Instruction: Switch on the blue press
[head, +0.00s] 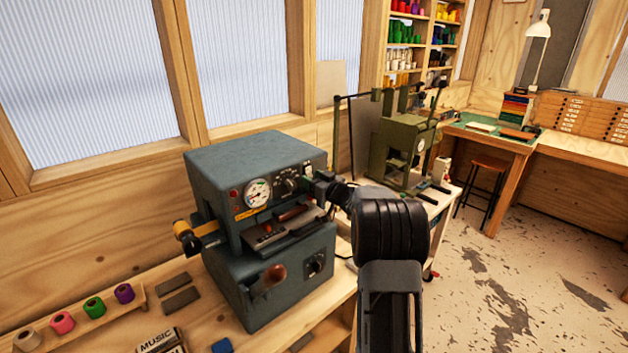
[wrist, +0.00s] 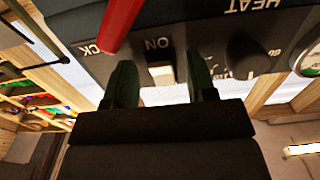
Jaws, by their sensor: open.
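The blue press (head: 225,165) is a blue-grey box machine on the wooden bench, with a gauge (head: 258,192) and knobs on its front panel. My gripper (head: 318,184) is at the right part of that panel. In the wrist view my gripper (wrist: 161,66) is open, with one dark green finger on each side of a pale rocker switch (wrist: 160,73) marked ON. I cannot tell whether the fingers touch the panel or which way the switch is set.
In the wrist view a red bar (wrist: 122,22) is close by the switch, and a HEAT knob (wrist: 248,54) is to its right. A green press (head: 393,150) stands behind on another table. Foil rolls (head: 93,307) sit on a rack at the front left.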

